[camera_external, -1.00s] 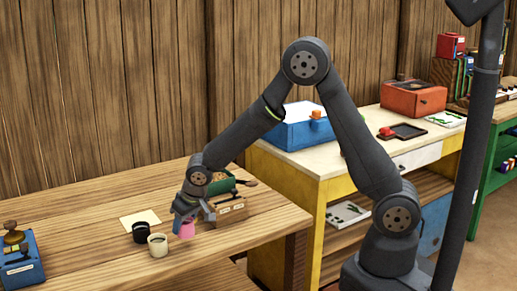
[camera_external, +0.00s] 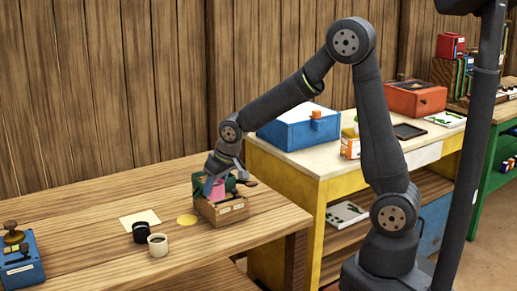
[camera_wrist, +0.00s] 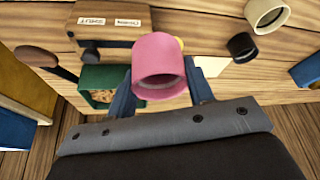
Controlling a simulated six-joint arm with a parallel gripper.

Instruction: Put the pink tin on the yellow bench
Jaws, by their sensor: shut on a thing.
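The pink tin (camera_external: 218,189) is held between the fingers of my gripper (camera_external: 217,184), above the wooden box on the brown table. In the wrist view, the pink tin (camera_wrist: 160,62) sits between the two blue-grey fingers of my gripper (camera_wrist: 162,88), its open end towards the camera. The yellow bench (camera_external: 300,190) stands to the right of the brown table. It has a pale top and yellow sides. My gripper is left of it, still over the brown table.
A wooden box (camera_external: 224,211) and a green container (camera_wrist: 99,78) are near the tin. A black cup (camera_external: 139,231) and a cream cup (camera_external: 158,245) stand left. On the bench are a blue box (camera_external: 292,130), a small orange-and-white box (camera_external: 350,145) and a dark tray (camera_external: 408,131).

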